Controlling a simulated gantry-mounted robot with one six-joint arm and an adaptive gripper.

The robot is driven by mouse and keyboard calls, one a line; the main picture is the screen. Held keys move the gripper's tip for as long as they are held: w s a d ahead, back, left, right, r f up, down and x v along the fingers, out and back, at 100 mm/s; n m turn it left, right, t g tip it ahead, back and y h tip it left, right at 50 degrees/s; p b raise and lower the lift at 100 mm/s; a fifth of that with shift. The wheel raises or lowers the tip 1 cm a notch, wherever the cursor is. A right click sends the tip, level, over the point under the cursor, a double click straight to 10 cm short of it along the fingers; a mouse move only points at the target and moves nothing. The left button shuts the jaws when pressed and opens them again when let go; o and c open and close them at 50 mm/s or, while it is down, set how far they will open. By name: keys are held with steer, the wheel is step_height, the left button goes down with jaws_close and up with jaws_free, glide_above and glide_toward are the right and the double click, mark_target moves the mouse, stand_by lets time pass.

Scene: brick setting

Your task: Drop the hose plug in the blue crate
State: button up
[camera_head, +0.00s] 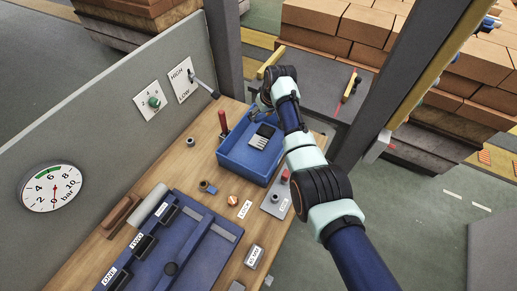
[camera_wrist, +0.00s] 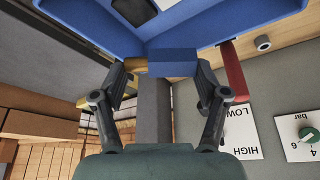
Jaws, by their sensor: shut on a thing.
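The blue crate (camera_head: 238,163) stands at the far right of the wooden bench; it also fills the top of the wrist view (camera_wrist: 215,28). My gripper (camera_head: 262,102) is at the far side of the crate, close to its far wall. In the wrist view my gripper (camera_wrist: 168,78) is shut on a blue block-like piece with a brass-coloured end, which I take as the hose plug (camera_wrist: 172,62). The crate's far wall shows just beyond it. In the head view my arm and fingers largely hide the held piece.
A black and pale item (camera_head: 262,137) lies in the crate. A red-handled tool (camera_head: 222,120) stands beside it. The grey panel (camera_head: 110,125) borders the bench. A blue tray (camera_head: 185,235), small fittings (camera_head: 207,187) and a grey plate (camera_head: 274,205) are nearer.

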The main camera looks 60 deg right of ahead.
step_height(320, 180, down, 3)
steer(key=shift+r+b, duration=0.15)
steer(key=shift+b, duration=0.55)
steer(key=shift+r, duration=0.1)
steer(key=o, duration=1.3)
steer(key=v, duration=1.2)
steer(key=shift+w, duration=0.1)
